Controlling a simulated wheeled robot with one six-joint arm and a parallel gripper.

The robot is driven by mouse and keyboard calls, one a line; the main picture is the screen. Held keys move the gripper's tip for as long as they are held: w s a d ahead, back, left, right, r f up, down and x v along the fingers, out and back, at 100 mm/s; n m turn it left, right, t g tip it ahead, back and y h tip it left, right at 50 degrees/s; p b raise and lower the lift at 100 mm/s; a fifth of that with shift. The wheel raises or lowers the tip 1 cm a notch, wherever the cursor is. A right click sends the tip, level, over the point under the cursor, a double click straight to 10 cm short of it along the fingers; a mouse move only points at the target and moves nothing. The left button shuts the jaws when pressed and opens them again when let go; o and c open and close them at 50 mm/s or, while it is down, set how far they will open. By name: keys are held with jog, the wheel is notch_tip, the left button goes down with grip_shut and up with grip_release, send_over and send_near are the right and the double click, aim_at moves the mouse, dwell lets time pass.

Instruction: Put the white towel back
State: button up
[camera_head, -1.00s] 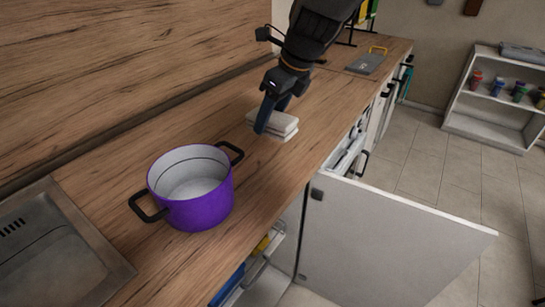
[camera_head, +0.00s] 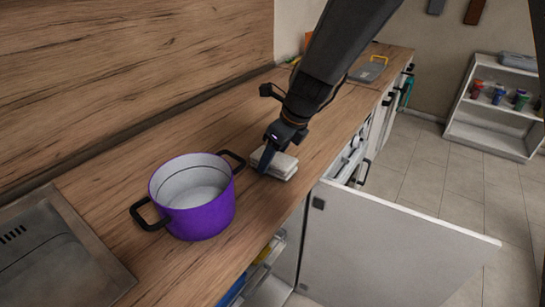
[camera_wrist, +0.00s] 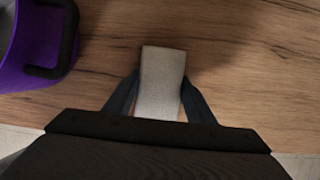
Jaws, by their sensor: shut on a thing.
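The white towel (camera_head: 281,165) is a folded, greyish-white stack on the wooden counter, just right of the purple pot. It also shows in the wrist view (camera_wrist: 160,80), between the two dark fingers. My gripper (camera_head: 267,160) is at the towel, pointing down, with its fingers closed against the towel's sides. In the wrist view my gripper (camera_wrist: 160,98) has one finger on each side of it. The towel's near end is hidden behind my gripper's body in the wrist view. Whether the towel touches the counter or is slightly raised, I cannot tell.
A purple pot (camera_head: 205,218) with black handles stands close left of the towel. A metal sink (camera_head: 60,260) is at the lower left. A grey cabinet door (camera_head: 390,245) stands open below the counter, beside an open drawer (camera_head: 345,165). A grey board (camera_head: 368,70) lies farther back.

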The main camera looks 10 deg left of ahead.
jog(key=shift+f, duration=0.1)
jog(key=o, duration=0.9)
jog(key=shift+o, duration=0.2)
jog(key=v, duration=1.2)
jog(key=s+d+f+n+h, duration=0.1)
jog(key=s+d+f+n, duration=0.3)
jog(key=d+n, duration=0.3)
jog(key=s+d+f+n+h, duration=0.1)
jog(key=s+d+f+n, duration=0.3)
jog(key=d+n, duration=0.4)
jog(key=s+d+f+n+g+h, duration=0.1)
jog(key=s+d+f+n, duration=0.3)
jog(key=d, duration=0.9)
jog(key=s+n+h, duration=0.1)
jog(key=s+n, duration=0.1)
jog(key=n, duration=0.1)
jog(key=shift+d+n, duration=0.15)
jog(key=shift+n, duration=0.15)
jog(key=shift+s, duration=0.15)
